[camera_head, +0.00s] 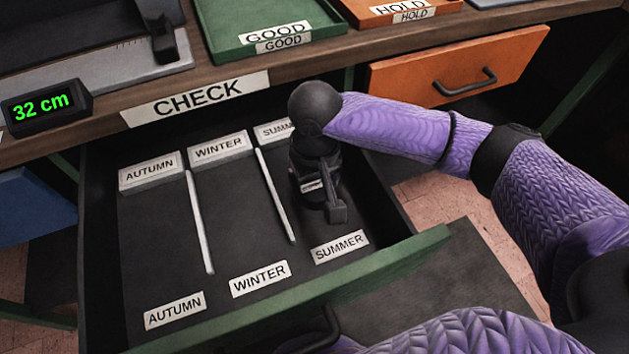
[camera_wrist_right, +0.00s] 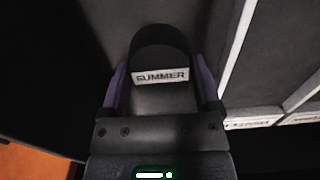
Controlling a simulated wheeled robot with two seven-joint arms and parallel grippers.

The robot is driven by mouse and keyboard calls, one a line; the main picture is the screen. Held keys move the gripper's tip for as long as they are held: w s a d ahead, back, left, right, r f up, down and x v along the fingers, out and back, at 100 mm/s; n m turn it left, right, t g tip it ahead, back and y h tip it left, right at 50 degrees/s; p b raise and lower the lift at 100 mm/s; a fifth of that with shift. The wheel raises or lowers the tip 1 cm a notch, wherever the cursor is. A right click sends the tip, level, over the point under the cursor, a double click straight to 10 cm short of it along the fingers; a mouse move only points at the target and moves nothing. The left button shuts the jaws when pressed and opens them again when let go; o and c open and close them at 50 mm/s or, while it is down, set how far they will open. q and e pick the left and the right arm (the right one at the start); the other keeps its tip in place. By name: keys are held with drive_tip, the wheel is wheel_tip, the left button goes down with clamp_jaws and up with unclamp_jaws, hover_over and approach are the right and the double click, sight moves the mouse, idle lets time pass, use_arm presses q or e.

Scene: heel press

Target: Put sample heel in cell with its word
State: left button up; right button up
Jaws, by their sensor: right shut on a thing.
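My right gripper (camera_head: 320,185) reaches down into the open drawer, over the SUMMER cell. It is shut on a dark sample heel, which the right wrist view shows between the fingers (camera_wrist_right: 160,100). The heel (camera_wrist_right: 160,42) bears a white label reading SUMMER (camera_wrist_right: 161,77). In the head view the gripper mostly hides the heel, and I cannot tell whether it touches the drawer floor. The drawer (camera_head: 150,235) has three cells with word plates AUTUMN (camera_head: 151,171), WINTER (camera_head: 219,147) and SUMMER (camera_head: 274,130), the last partly hidden by my wrist. My left gripper is not in view.
Thin white dividers (camera_head: 199,222) (camera_head: 277,195) part the cells. The AUTUMN and WINTER cells look empty. The green drawer front (camera_head: 400,257) and dark side walls bound the space. Above stand the bench edge with a CHECK sign (camera_head: 196,98), green GOOD tray (camera_head: 225,45) and orange HOLD tray (camera_head: 365,14).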

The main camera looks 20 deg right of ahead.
sight(315, 185)
drive_tip(key=o, duration=1.1)
drive_tip(key=shift+c, duration=0.2)
drive_tip(key=shift+o, duration=0.9)
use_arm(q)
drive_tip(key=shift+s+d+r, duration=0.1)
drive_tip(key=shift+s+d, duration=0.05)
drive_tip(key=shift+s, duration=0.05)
use_arm(e)
drive_tip(key=shift+r, duration=0.15)
use_arm(q)
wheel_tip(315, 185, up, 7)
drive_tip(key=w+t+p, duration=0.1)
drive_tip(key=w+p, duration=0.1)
drive_tip(key=p, duration=0.5)
use_arm(e)
wheel_tip(315, 185, up, 12)
